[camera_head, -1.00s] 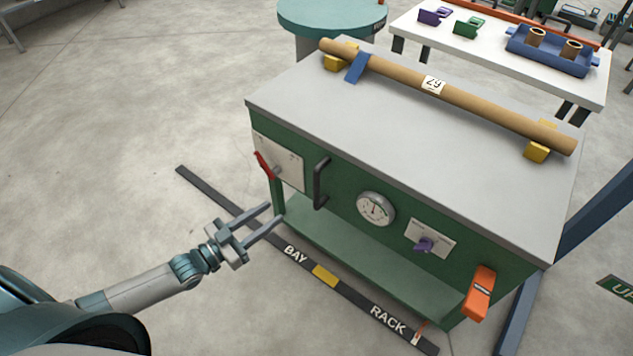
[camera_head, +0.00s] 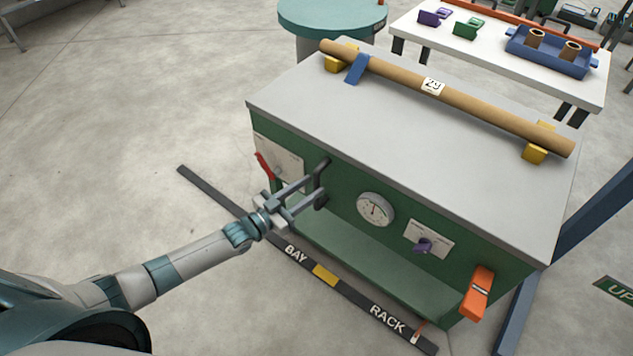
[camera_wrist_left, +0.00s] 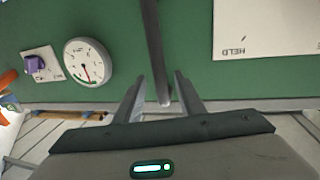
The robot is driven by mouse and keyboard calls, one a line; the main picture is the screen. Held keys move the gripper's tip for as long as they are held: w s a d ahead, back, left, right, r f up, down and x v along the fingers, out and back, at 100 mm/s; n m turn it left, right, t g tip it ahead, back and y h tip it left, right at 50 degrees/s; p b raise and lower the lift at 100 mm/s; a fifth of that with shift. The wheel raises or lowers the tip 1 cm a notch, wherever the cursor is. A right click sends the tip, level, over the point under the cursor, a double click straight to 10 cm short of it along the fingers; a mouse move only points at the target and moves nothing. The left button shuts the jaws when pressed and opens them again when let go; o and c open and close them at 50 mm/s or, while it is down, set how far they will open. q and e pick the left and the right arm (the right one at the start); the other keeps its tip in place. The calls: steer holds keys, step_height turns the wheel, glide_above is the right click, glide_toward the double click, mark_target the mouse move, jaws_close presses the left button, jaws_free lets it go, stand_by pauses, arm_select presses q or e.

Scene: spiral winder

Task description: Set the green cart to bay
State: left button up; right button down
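The green cart (camera_head: 343,227) has a grey top and stands beside a dark floor strip lettered BAY and RACK (camera_head: 348,289). A small red-and-white pointer (camera_head: 417,333) low on the cart is at the RACK end. My left gripper (camera_head: 317,186) is at the dark upright handle (camera_head: 321,170) on the cart's front. In the left wrist view, the fingers of the left gripper (camera_wrist_left: 160,82) are apart, with the handle (camera_wrist_left: 153,45) between them; contact is not clear. My right gripper is not in view.
A red lever (camera_head: 264,166), a gauge (camera_head: 375,209), a purple knob (camera_head: 423,245) and an orange latch (camera_head: 478,294) are on the front. A long brown tube (camera_head: 460,97) lies across yellow supports on top. A white table (camera_head: 490,67) stands behind. Floor at left is clear.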

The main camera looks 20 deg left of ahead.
mark_target(316, 183)
arm_select(q)
steer(key=shift+x, duration=1.1)
steer(key=shift+w+d, duration=0.25)
steer(key=shift+w, duration=0.15)
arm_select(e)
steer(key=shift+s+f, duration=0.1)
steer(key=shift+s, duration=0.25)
arm_select(q)
steer(key=shift+c, duration=0.6)
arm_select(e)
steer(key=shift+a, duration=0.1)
arm_select(q)
jaws_close()
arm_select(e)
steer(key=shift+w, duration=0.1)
